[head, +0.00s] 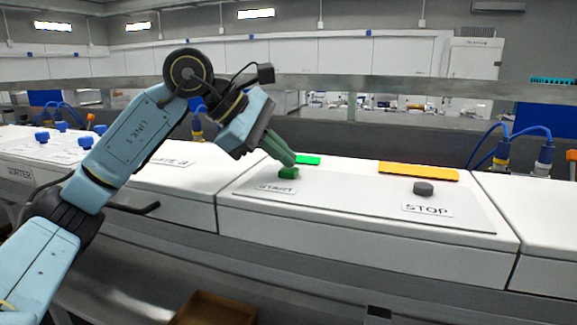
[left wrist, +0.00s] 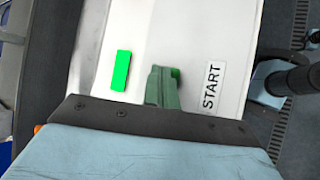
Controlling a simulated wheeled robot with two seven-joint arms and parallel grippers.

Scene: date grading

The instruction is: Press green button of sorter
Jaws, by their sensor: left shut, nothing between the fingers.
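The green button (head: 288,173) stands on the white sorter panel (head: 340,205), just behind the START label (head: 275,188). My left gripper (head: 287,162) is shut and empty, pointing down with its green fingertips at the button. They look to be touching or just above it; I cannot tell which. In the left wrist view the shut fingers (left wrist: 160,88) cover most of the button, and a bit of green (left wrist: 176,73) shows beside them, next to the START label (left wrist: 212,87). My right gripper is not in view.
A flat bright green strip (head: 308,160) lies behind the button. A dark grey button (head: 423,188) with a STOP label (head: 427,210) and a yellow-orange strip (head: 418,171) are to the right. Blue knobs (head: 60,127) stand at the left. Blue cables (head: 520,132) rise behind.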

